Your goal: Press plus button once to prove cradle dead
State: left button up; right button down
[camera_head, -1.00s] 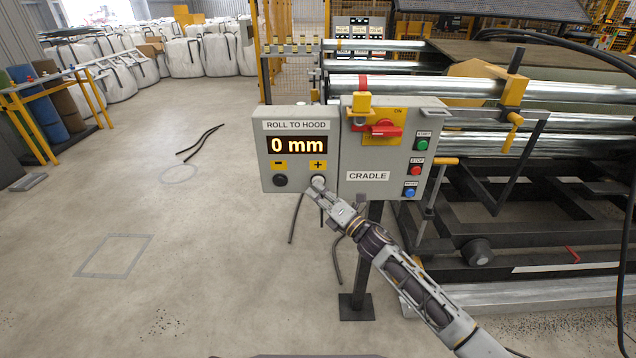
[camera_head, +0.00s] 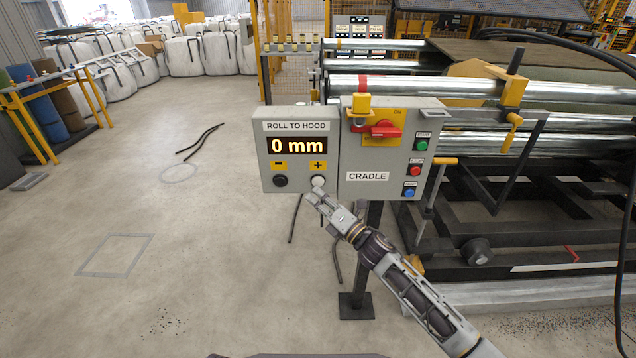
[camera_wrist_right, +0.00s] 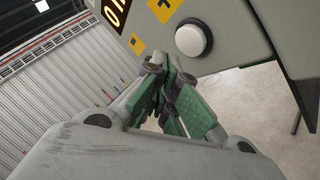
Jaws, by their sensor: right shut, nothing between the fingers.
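The grey control box (camera_head: 299,178) stands on a post and its display (camera_head: 297,145) reads 0 mm under the label ROLL TO HOOD. The white plus button (camera_head: 318,182) sits below a yellow plus sign; it also shows large in the right wrist view (camera_wrist_right: 193,39). The dark minus button (camera_head: 280,181) is to its left. The adjoining CRADLE panel (camera_head: 372,189) carries a red rotary switch (camera_head: 384,129). My right gripper (camera_head: 312,197) is shut and empty, its tips just below the plus button and apart from it. My left gripper is out of view.
Green, red and blue buttons (camera_head: 416,169) line the CRADLE panel's right side. A yellow-handled lever (camera_head: 440,161) stands right of the panel. Metal rollers (camera_head: 420,88) and a dark frame fill the right. Open concrete floor (camera_head: 180,260) lies to the left.

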jog(key=s+p, duration=0.1)
jog(key=s, duration=0.3)
dwell(0.4)
dwell(0.6)
